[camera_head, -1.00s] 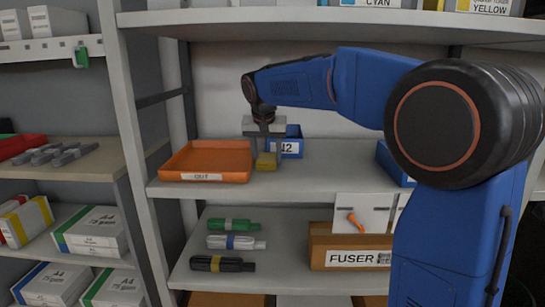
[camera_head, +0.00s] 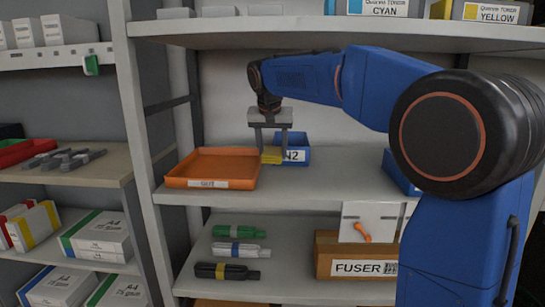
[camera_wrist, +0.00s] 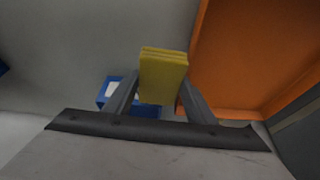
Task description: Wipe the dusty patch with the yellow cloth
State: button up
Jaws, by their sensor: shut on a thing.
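My gripper (camera_head: 271,150) is shut on the yellow cloth (camera_head: 270,157), just above the middle shelf board. In the wrist view the folded cloth (camera_wrist: 163,72) sits between the two grey fingers (camera_wrist: 160,95). The cloth is between the orange tray and the blue bin. I cannot tell whether it touches the shelf. I cannot make out the dusty patch in either view.
Another blue bin (camera_head: 400,172) is further right. Bare shelf (camera_head: 320,187) lies between. An upper shelf (camera_head: 320,28) hangs above.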

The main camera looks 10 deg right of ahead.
jog(key=shift+r, duration=0.45)
jog(key=shift+r, duration=0.15)
jog(key=shift+r, duration=1.4)
